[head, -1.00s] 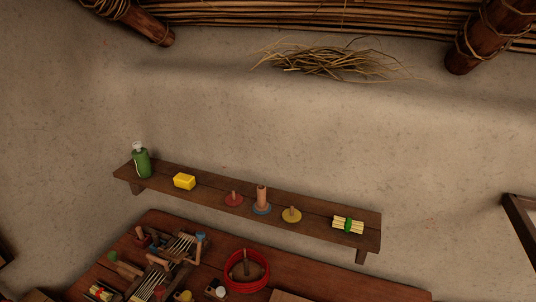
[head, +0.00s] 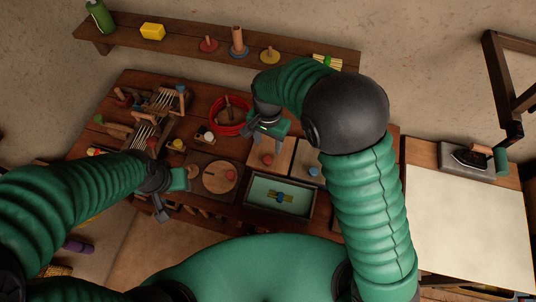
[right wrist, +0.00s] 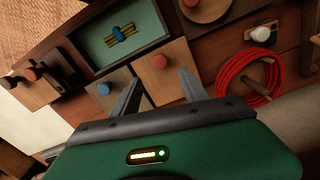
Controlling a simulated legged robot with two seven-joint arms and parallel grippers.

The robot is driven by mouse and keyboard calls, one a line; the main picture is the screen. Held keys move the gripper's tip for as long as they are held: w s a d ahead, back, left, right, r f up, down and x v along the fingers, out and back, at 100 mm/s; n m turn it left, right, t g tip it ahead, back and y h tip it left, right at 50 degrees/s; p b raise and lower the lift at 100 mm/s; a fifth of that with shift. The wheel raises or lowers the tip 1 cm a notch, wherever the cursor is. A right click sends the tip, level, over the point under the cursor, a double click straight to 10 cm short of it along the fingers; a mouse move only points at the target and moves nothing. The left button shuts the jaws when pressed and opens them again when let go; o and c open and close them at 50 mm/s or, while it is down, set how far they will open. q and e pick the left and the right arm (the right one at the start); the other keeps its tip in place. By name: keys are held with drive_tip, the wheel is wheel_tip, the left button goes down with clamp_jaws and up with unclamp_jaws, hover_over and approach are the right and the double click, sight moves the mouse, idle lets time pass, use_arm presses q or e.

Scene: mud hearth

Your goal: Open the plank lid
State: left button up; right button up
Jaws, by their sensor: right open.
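A pale plank lid with a red knob (head: 267,160) lies on the worktop; it also shows in the right wrist view (right wrist: 167,82). A second plank lid with a blue knob (head: 312,172) lies beside it, browner in the right wrist view (right wrist: 121,99). I cannot tell which one the task names. My right gripper (head: 262,137) is just above the red-knobbed lid. In the right wrist view its open, empty fingers (right wrist: 158,79) stand apart below the red knob. My left gripper (head: 172,197) is at the bench's front left; its jaws are unclear.
A green-lined open tray (head: 258,206) holds a blue-and-yellow bundle. A round lid with a red knob (head: 216,178), a red hose coil (head: 229,113) and wooden racks (head: 150,127) are close by. A shelf (head: 190,43) runs behind. A pale board with an iron (head: 470,157) stands right.

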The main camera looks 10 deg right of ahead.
sight(268, 158)
wheel_tip(268, 158, down, 10)
drive_tip(key=shift+w+a+r+p, duration=0.1)
drive_tip(key=shift+r+p, duration=0.05)
drive_tip(key=shift+p, duration=0.3)
clamp_jaws()
idle(1.1)
